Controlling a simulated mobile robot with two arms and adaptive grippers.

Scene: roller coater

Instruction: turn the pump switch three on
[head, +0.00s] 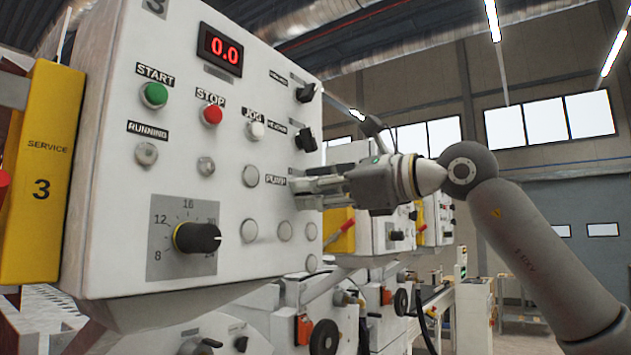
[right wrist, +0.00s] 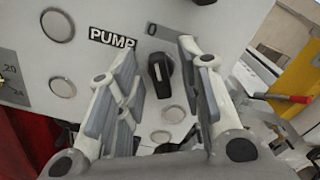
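The pump switch (right wrist: 160,74) is a black rotary knob on the white control panel (head: 120,230), just right of the PUMP label (right wrist: 112,39). In the right wrist view its handle stands about upright, leaning slightly left at the top, with a "0" mark above left. My right gripper (right wrist: 158,62) is open, one finger on each side of the knob, with gaps between. In the head view my right gripper (head: 303,190) is at the panel's right edge beside the PUMP label (head: 276,180) and hides the switch. My left gripper is not in view.
Above the pump row are two black switches, the upper (head: 306,92) and the lower (head: 306,139). Green START (head: 154,95) and red STOP (head: 212,114) buttons and a large dial (head: 197,237) lie left. A yellow post (head: 42,175) reads SERVICE 3. More machines stand behind on the right.

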